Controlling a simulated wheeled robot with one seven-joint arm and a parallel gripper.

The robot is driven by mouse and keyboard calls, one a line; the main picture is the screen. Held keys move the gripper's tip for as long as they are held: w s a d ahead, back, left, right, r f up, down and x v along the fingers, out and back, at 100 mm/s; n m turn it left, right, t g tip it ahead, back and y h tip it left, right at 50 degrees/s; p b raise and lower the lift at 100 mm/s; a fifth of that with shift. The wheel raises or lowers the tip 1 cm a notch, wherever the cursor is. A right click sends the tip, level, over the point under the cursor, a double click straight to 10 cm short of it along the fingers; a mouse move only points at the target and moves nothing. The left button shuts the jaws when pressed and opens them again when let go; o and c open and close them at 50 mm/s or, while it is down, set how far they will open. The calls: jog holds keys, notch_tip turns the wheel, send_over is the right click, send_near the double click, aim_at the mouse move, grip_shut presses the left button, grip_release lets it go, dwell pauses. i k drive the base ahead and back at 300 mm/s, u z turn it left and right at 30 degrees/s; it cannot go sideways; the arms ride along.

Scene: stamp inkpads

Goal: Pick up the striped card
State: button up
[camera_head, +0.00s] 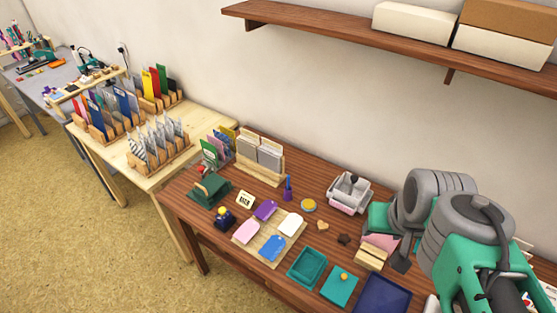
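A card with dark and light stripes (138,155) stands at the near left end of the front wooden rack (160,163) on the light wooden table, among several grey and white cards. It looks upright and slightly tilted, with its lower edge in the rack. My arm is folded at the right, over the dark table and far from this card. My gripper's fingers cannot be made out clearly; a dark grey part below the arm's grey joints may belong to it. I cannot see whether it is open or shut, or holds anything.
Behind stands another rack of colored cards (122,103). The dark table (190,214) holds a card rack (260,168), colored tags on a board (250,246), teal trays (307,267) and a white bin (349,192). A wall shelf (350,40) hangs above. The floor at left is clear.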

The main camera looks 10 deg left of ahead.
aim_at(218, 144)
jog(key=z, duration=0.05)
jog(key=k, duration=0.55)
jog(key=u, duration=0.75)
jog(key=i, duration=0.45)
jog(key=u, duration=1.15)
jog(key=i, duration=1.65)
jog(key=z, duration=0.35)
